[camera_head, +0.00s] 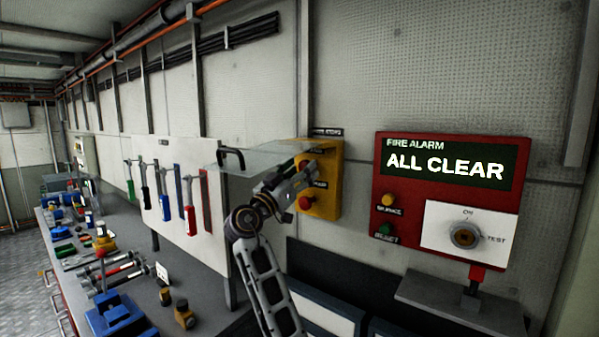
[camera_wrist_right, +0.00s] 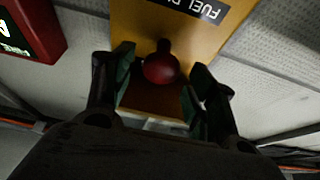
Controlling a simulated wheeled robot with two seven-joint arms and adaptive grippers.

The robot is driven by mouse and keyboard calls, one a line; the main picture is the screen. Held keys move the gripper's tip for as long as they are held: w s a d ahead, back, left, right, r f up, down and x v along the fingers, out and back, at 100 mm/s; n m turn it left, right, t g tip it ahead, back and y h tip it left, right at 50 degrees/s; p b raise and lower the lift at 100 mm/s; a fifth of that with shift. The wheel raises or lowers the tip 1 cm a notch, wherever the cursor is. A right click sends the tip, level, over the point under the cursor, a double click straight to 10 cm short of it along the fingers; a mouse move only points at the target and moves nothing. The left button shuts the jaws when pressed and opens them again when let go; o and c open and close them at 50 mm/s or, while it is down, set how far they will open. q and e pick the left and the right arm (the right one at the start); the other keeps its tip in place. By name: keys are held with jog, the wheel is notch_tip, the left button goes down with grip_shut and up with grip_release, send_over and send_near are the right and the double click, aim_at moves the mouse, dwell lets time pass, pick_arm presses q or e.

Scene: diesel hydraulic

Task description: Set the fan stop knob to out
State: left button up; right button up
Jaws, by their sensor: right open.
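The yellow stop box (camera_head: 331,165) is on the wall left of the fire alarm panel. Its clear cover (camera_head: 258,157) stands out, raised, with a black handle at its end. My right gripper (camera_head: 300,181) is at the upper part of the box and hides the upper knob in the head view. In the right wrist view, a red knob (camera_wrist_right: 161,66), apparently the fan stop knob, lies between the open fingers of my right gripper (camera_wrist_right: 157,88), with no clear contact. A lower red knob (camera_head: 305,202) shows beneath the gripper. My left gripper is not in view.
The red fire alarm panel (camera_head: 448,150) reads "ALL CLEAR". A grey shelf (camera_head: 461,302) juts out below it. A white tool board (camera_head: 172,232) stands at left behind a cluttered workbench (camera_head: 205,318). The raised cover lies close above my right gripper.

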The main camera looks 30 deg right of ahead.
jog(key=v, duration=1.2)
dwell(0.5)
